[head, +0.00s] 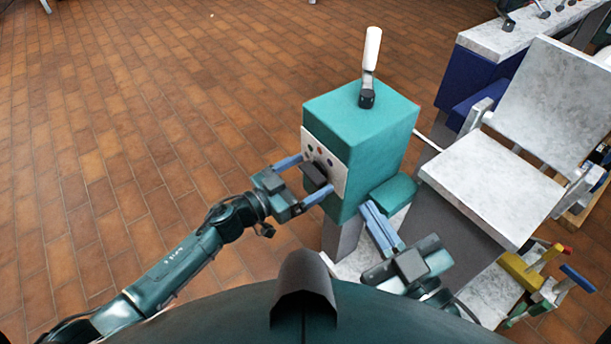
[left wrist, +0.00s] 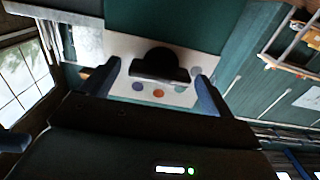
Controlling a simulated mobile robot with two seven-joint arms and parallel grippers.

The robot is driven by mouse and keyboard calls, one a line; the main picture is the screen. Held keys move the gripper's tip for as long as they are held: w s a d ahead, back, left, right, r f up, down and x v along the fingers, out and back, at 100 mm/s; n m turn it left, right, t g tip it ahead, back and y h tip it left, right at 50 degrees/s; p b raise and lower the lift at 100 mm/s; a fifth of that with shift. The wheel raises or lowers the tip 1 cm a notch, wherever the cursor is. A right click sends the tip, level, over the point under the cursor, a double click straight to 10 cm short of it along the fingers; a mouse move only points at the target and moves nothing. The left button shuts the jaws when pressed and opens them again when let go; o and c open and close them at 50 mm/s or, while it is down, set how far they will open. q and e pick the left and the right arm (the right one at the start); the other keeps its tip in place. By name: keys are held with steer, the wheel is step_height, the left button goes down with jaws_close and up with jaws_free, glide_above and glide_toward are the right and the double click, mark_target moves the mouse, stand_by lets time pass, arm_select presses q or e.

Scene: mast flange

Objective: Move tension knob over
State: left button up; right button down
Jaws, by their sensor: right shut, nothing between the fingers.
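The tension knob (head: 315,174) is dark and sits on the pale panel (head: 335,168) on the side of a teal box (head: 362,125). My left gripper (head: 302,178) is open, with one finger on each side of the knob. In the left wrist view the black knob (left wrist: 160,66) stands between the fingertips, with a gap on both sides. Small coloured dots lie beside it on the panel. My right gripper (head: 369,207) is shut and empty, close to the teal block (head: 393,194) low on the box's right side.
A crank with a white handle (head: 372,48) stands on top of the box. A grey-white folding seat or tray (head: 490,185) and a marble-topped blue bench (head: 510,38) are to the right. Yellow and green clamps (head: 522,270) lie at lower right. The tiled floor at left is clear.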

arm_select(q)
steer(key=c, duration=1)
steer(key=shift+o, duration=0.2)
steer(key=shift+m, duration=0.4)
steer(key=m, duration=0.3)
steer(key=shift+p, duration=0.4)
steer(key=m, duration=0.4)
steer(key=shift+s+m, duration=0.1)
steer(key=shift+m, duration=0.2)
steer(key=m, duration=0.3)
steer(key=shift+f+m, duration=0.1)
steer(key=shift+m, duration=0.2)
steer(key=shift+m+b, duration=0.6)
steer(key=shift+m, duration=1.3)
